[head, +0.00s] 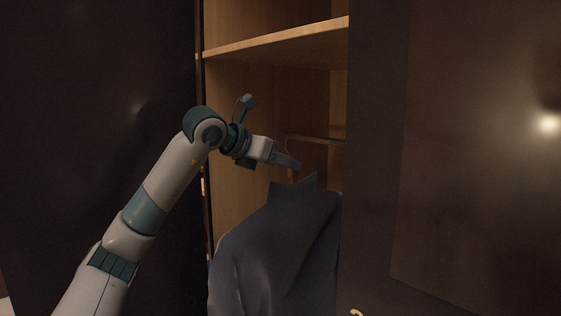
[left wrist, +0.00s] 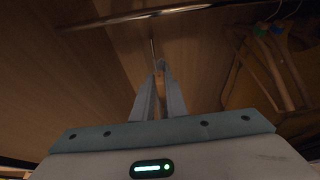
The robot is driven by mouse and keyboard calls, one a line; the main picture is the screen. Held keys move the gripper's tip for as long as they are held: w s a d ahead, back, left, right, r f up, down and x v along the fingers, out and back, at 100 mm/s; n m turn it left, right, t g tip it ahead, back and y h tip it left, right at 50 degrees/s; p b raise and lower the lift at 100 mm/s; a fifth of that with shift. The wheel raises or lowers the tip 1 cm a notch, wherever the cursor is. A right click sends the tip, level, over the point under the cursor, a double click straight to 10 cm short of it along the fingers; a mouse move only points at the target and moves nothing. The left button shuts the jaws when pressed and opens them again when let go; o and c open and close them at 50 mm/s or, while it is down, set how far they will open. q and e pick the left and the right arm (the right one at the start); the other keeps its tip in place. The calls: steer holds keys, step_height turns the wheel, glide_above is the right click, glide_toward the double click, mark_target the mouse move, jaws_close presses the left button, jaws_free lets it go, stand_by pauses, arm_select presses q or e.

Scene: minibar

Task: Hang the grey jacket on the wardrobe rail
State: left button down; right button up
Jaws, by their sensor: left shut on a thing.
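The grey jacket (head: 285,240) hangs upright in the wardrobe opening, its collar just below my left gripper (head: 297,167). The left gripper is shut at the top of the jacket. In the left wrist view its fingers (left wrist: 160,68) close around a thin upright hook (left wrist: 153,48), seemingly the jacket's hanger. The wardrobe rail (left wrist: 165,13) crosses above the fingertips in that view, and the hook tip looks close to it; I cannot tell whether they touch. The rail shows faintly in the head view (head: 316,138) behind the gripper. My right gripper is not in view.
A wooden shelf (head: 280,43) lies above the opening. Dark panels flank it at left (head: 95,120) and right (head: 375,150). Wooden hangers (left wrist: 272,60) hang on the rail at the right in the left wrist view. The rail is bare around the fingers.

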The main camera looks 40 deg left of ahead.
arm_select(q)
steer(key=shift+w+d+r+p, duration=0.1)
steer(key=shift+w+d+p, duration=0.15)
steer(key=shift+w+p, duration=0.85)
steer(key=shift+w+d+p, duration=0.25)
steer(key=shift+w, duration=1.8)
steer(key=shift+w+d+r+p, duration=0.1)
steer(key=shift+w+d+p, duration=0.15)
steer(key=shift+w+p, duration=0.85)
steer(key=shift+w+b, duration=0.5)
steer(key=shift+w+d, duration=0.1)
steer(key=shift+w, duration=0.15)
steer(key=shift+w+p, duration=0.3)
steer(key=shift+w, duration=0.25)
steer(key=shift+w, duration=0.2)
steer(key=shift+w+d, duration=0.15)
steer(key=shift+w, duration=0.1)
steer(key=shift+w+d, duration=0.2)
steer(key=shift+w, duration=0.95)
steer(key=shift+w+d, duration=0.15)
steer(key=shift+w, duration=1)
steer(key=shift+w+d, duration=0.1)
steer(key=shift+w, duration=0.25)
